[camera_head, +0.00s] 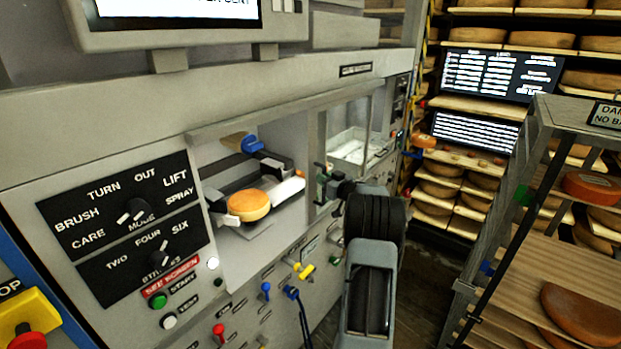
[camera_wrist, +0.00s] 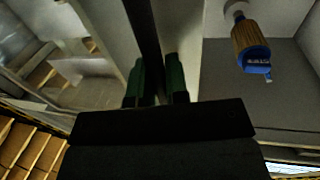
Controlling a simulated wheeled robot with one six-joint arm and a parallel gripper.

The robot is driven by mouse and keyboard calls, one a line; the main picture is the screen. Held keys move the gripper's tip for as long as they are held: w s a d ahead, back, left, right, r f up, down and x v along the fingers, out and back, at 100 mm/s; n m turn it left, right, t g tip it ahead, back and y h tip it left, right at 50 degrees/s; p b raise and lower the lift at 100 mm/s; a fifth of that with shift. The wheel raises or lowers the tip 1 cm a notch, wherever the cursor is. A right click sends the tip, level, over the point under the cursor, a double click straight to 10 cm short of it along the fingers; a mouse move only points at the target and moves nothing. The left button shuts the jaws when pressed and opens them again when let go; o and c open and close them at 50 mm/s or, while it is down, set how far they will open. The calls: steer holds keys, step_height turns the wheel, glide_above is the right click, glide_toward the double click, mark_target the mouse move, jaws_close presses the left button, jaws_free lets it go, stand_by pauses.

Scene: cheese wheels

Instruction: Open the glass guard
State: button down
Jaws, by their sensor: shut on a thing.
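The glass guard (camera_head: 343,122) is a clear pane in a grey frame on the machine front, over the right part of the opening. The left part of the opening is uncovered. My gripper (camera_head: 322,178) is at the pane's left edge. In the wrist view my gripper's green fingertips (camera_wrist: 156,82) are on either side of a dark upright bar (camera_wrist: 143,30), shut on it. The bar appears to be the guard's edge handle. The exact contact is partly hidden by my gripper's dark body.
An orange cheese wheel (camera_head: 248,205) sits in the left bay, below a blue-ended brush (camera_head: 243,143). The brush also shows in the wrist view (camera_wrist: 250,45). A control panel (camera_head: 130,225) is at left. A shelved rack (camera_head: 530,220) stands close on the right.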

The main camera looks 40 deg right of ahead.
steer(key=shift+w+d, duration=0.1)
steer(key=shift+d, duration=0.2)
steer(key=c, duration=1.1)
jaws_free()
steer(key=shift+a, duration=0.1)
steer(key=shift+c, duration=0.2)
steer(key=s+b, duration=0.3)
steer(key=s, duration=1)
steer(key=shift+s+d+b, duration=0.4)
steer(key=shift+d, duration=0.05)
